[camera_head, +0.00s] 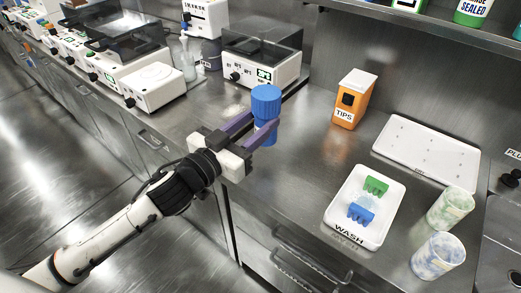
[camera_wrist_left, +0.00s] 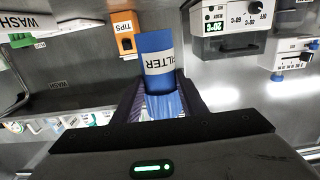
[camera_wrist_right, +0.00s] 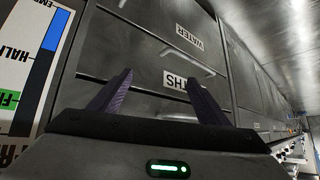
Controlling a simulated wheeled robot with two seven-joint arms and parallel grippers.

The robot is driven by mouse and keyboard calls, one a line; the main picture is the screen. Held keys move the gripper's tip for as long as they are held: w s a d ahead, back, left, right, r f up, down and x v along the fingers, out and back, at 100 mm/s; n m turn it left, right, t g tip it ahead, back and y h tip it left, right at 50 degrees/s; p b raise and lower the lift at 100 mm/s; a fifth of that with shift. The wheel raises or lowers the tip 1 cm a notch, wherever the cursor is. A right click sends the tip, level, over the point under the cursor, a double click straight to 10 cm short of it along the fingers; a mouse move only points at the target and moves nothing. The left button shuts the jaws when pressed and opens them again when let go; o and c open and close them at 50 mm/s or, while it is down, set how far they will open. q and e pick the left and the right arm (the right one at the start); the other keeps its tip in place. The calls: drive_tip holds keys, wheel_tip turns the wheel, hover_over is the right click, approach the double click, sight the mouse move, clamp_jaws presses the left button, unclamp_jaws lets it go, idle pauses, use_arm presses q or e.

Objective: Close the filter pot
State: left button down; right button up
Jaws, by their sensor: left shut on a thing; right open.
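The filter pot (camera_head: 265,97) is blue, with a round ribbed blue top. It is upright above the steel bench near its front edge. My left gripper (camera_head: 270,130) is shut on it, with a purple finger on either side. In the left wrist view the pot (camera_wrist_left: 154,42) shows a white FILTER label upside down, between the fingers of my left gripper (camera_wrist_left: 158,108). I cannot tell whether the ribbed top is fully seated, or whether the pot touches the bench. My right gripper (camera_wrist_right: 152,95) is open and empty in front of drawers, and shows only in its wrist view.
An orange TIPS box (camera_head: 352,103) stands behind to the right. A white WASH tray (camera_head: 345,231) holds a green and a blue piece. A white board (camera_head: 427,150) and two patterned cups (camera_head: 437,258) are further right. Instruments (camera_head: 262,62) line the back left. Bench between pot and tray is clear.

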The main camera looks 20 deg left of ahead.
use_arm(q)
drive_tip(key=shift+f, duration=1.3)
drive_tip(key=shift+f+b, duration=0.75)
drive_tip(key=shift+f, duration=1.25)
drive_tip(key=c, duration=1.1)
unclamp_jaws()
drive_tip(key=shift+f, duration=0.15)
drive_tip(key=shift+s+r, duration=0.1)
drive_tip(key=shift+r, duration=0.15)
drive_tip(key=v, duration=1.2)
drive_tip(key=shift+b, duration=0.35)
